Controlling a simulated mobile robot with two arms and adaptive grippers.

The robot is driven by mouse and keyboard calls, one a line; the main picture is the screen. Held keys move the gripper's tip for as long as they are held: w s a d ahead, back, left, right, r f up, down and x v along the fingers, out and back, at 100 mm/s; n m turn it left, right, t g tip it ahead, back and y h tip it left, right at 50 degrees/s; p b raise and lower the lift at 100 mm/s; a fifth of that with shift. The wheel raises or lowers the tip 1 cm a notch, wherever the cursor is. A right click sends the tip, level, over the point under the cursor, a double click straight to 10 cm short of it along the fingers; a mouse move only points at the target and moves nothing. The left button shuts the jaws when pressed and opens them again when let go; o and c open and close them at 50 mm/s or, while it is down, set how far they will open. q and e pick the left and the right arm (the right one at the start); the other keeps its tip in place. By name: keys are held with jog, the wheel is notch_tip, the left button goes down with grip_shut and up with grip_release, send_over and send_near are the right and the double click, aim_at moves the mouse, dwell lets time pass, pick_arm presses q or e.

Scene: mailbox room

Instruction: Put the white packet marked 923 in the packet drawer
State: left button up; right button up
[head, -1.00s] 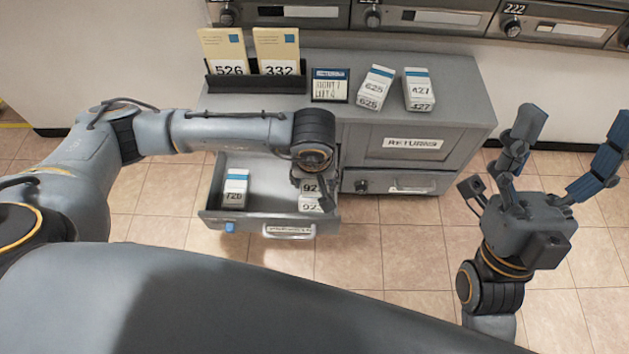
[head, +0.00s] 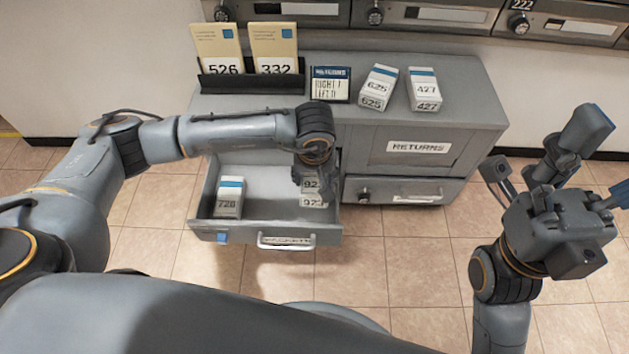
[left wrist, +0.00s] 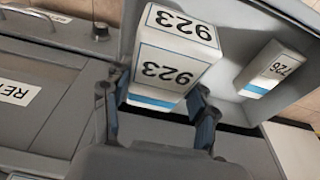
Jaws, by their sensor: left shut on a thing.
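The white packet marked 923 (head: 312,201) is at the right end of the open packet drawer (head: 265,238), mostly hidden behind my left gripper in the head view. My left gripper (head: 312,184) reaches down into the drawer and is shut on the packet. In the left wrist view the packet (left wrist: 172,62) shows its number on two faces, with a blue band near the fingers (left wrist: 160,118) on either side of it. I cannot tell whether it touches the drawer floor. My right gripper (head: 585,160) is raised off to the right, fingers spread, empty.
On the cabinet top (head: 350,116) are a rack with cards 526 and 332 (head: 250,82), a small sign (head: 330,84), and packets 625 (head: 378,86) and 427 (head: 424,89). The returns drawer (head: 405,190) is shut.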

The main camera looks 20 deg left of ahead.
aim_at(314, 184)
pick_arm(q)
jog(key=shift+w, duration=0.1)
jog(key=o, duration=1.3)
jog(key=shift+r, duration=0.1)
jog(key=r, duration=0.4)
jog(key=s+r, duration=0.1)
jog(key=r, duration=0.2)
jog(key=s+r, duration=0.1)
jog(key=r, duration=0.3)
jog(key=shift+s+d+r, duration=0.1)
jog(key=shift+d+r, duration=0.15)
jog(key=shift+r, duration=0.05)
